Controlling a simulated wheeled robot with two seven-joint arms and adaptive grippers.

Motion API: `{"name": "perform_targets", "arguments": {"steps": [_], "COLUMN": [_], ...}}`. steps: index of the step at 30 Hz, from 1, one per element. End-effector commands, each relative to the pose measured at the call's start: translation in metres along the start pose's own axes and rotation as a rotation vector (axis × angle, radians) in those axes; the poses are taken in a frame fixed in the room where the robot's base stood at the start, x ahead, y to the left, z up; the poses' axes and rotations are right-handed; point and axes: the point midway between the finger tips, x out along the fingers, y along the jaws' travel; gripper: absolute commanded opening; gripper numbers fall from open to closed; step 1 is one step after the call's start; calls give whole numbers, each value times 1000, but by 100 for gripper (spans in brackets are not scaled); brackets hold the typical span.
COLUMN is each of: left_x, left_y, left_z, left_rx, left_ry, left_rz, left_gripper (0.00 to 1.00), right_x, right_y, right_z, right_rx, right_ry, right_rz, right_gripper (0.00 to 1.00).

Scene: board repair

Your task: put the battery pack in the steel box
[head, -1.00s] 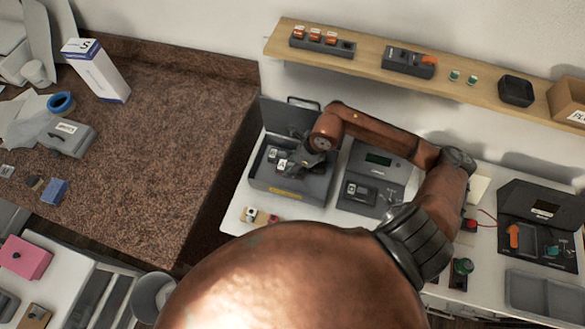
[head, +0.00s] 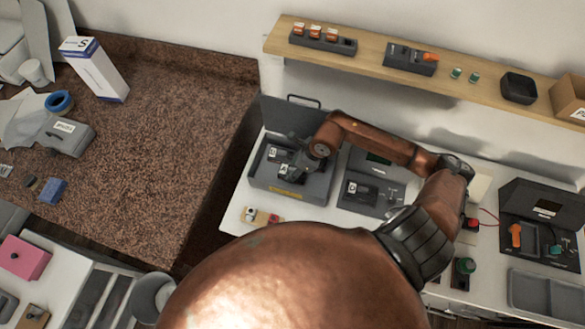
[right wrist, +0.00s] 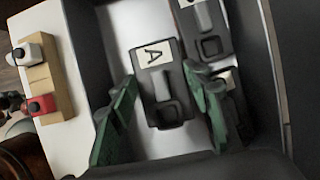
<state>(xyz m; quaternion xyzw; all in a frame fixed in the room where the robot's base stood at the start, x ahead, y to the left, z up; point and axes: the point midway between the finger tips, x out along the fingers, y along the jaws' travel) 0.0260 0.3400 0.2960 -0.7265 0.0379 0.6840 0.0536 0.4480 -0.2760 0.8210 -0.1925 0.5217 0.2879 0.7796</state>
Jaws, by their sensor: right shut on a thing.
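The steel box (head: 318,187) is a dark grey open box on the white bench, its lid raised at the back. My right gripper (head: 293,160) reaches down into it. In the right wrist view, the green fingers of my right gripper (right wrist: 160,88) are either side of a dark battery pack (right wrist: 162,98) with a white label marked A. The gripper is shut on this pack, which is inside the box walls. Other dark packs (right wrist: 203,20) lie in the box behind and to the right of it. Whether the held pack touches the floor is unclear. My left gripper is not in view.
A grey device (head: 378,192) with a labelled pack stands right of the box. A small tan block with red and white parts (head: 262,217) lies in front. A wooden shelf (head: 375,63) runs above. A brown counter (head: 150,180) is at left.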

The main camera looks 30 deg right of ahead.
Motion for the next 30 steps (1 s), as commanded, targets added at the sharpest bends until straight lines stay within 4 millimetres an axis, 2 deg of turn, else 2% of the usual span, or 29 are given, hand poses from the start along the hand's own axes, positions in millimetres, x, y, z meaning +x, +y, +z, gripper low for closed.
{"name": "perform_targets", "arguments": {"steps": [1,2,9,20,25,30], "left_x": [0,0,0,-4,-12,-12], "left_y": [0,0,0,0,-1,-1], "left_z": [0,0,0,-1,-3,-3], "left_rx": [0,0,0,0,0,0], "left_ry": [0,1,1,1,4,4], "left_rz": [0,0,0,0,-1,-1], "left_gripper": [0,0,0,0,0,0], "right_x": [-1,-1,-1,-5,-24,-62], "right_y": [0,0,0,0,-1,-1], "right_z": [1,0,0,2,5,5], "right_rx": [-1,0,0,0,-2,-3], "right_ry": [-2,0,0,-1,0,1], "right_rz": [-1,0,0,-1,-4,-5], "right_gripper": [0,45,61,62,62,62]}}
